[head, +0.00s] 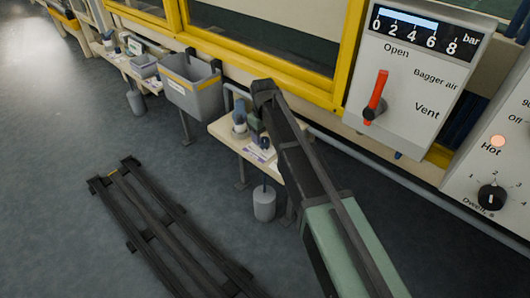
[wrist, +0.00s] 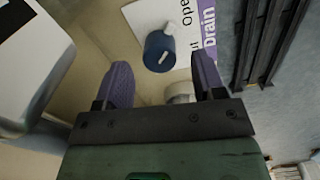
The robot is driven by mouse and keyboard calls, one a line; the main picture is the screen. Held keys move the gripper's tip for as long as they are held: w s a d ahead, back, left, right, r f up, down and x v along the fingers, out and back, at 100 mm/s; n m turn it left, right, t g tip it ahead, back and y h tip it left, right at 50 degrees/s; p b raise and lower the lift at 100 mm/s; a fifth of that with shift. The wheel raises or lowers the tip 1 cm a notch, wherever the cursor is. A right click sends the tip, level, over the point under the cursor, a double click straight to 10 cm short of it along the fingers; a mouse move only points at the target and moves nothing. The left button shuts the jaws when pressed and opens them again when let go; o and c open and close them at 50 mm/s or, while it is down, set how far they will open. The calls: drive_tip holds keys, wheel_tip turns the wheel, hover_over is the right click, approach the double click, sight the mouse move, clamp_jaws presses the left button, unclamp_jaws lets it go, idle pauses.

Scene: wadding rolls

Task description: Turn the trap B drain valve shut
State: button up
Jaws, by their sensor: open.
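The trap letter is not readable. My gripper (wrist: 163,80) is open, with one purple finger on each side and the knob beyond and between the tips, apparently not touched. A pale cylindrical piece (wrist: 180,92) shows near the right finger. In the head view, my arm covers part of the cream shelf (head: 225,130) that carries a trap (head: 239,117) and its label card (head: 260,155); my fingertips are hidden there.
A grey bucket (head: 264,203) hangs below the shelf. A grey bin (head: 192,85) is on the left, with another shelf beyond. A control panel with a red lever (head: 376,96) is at right. Black rails (head: 165,225) run along otherwise clear floor.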

sight(265, 140)
wheel_tip(265, 140, down, 4)
drive_tip(key=shift+r+b, duration=0.2)
drive_tip(key=shift+b, duration=0.65)
drive_tip(key=shift+r, duration=0.15)
drive_tip(key=c, duration=0.9)
drive_tip(key=shift+d+m, duration=0.1)
drive_tip(key=shift+m, duration=0.2)
